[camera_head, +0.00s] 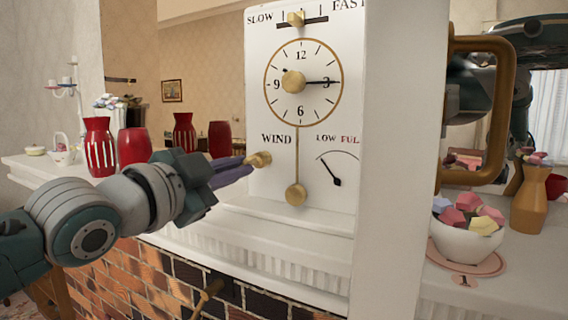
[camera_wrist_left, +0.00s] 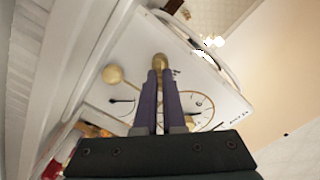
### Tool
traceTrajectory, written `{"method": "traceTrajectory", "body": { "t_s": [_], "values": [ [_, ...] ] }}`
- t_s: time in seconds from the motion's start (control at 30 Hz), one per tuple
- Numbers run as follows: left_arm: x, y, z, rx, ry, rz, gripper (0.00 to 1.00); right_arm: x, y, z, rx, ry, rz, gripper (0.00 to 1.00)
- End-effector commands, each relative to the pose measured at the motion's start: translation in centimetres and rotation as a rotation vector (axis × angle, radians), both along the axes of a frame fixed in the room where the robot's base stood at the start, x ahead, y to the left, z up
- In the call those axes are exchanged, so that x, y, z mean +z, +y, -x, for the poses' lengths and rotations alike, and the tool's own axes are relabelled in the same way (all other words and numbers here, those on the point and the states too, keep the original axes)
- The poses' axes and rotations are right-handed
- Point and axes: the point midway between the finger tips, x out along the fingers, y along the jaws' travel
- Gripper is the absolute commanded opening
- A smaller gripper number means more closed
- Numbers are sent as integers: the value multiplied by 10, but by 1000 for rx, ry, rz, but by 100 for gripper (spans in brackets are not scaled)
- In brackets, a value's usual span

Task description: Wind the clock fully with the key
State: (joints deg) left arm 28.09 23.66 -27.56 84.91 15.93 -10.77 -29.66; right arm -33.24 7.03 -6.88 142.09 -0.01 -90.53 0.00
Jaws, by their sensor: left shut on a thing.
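The white clock (camera_head: 256,50) stands on the mantel, its face (camera_head: 312,97) showing a gold hub and black hands. Below are the word WIND, a gold pendulum bob (camera_head: 296,194) and a LOW–FULL gauge (camera_head: 337,172); its needle points up-left, toward the LOW side. A gold key (camera_head: 262,159) is at the clock front under WIND. My left gripper (camera_head: 246,167) is shut on it with purple fingers. In the left wrist view the key (camera_wrist_left: 160,61) shows at the fingertips; how far it is inserted is hidden. My right gripper is not in view.
Red vases (camera_head: 100,147) and a white basket (camera_head: 62,150) stand on the mantel (camera_head: 30,165) to the left. A bowl of colored pieces (camera_head: 466,236) and a tan vase (camera_head: 528,205) are at right. A brown loop handle (camera_head: 492,44) is beside the clock's right side.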

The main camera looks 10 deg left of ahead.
Motion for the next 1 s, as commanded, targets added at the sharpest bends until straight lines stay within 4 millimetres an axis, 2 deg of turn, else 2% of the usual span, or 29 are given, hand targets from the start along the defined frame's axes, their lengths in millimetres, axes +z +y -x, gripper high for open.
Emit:
{"method": "traceTrajectory", "body": {
  "t_s": [0.13,0.3,0.37,0.67,0.83,1.0],
  "values": [
    [0,0,0,1,-11,-35,0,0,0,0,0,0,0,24],
    [0,0,-1,0,-110,-305,0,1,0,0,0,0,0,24],
    [0,0,-1,0,-129,-360,0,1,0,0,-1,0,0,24],
    [-1,0,-1,0,-143,-403,0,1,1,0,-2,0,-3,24],
    [0,0,-1,1,-241,-673,0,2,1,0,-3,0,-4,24],
    [-1,0,-1,0,-270,-754,0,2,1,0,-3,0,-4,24]
  ]
}}
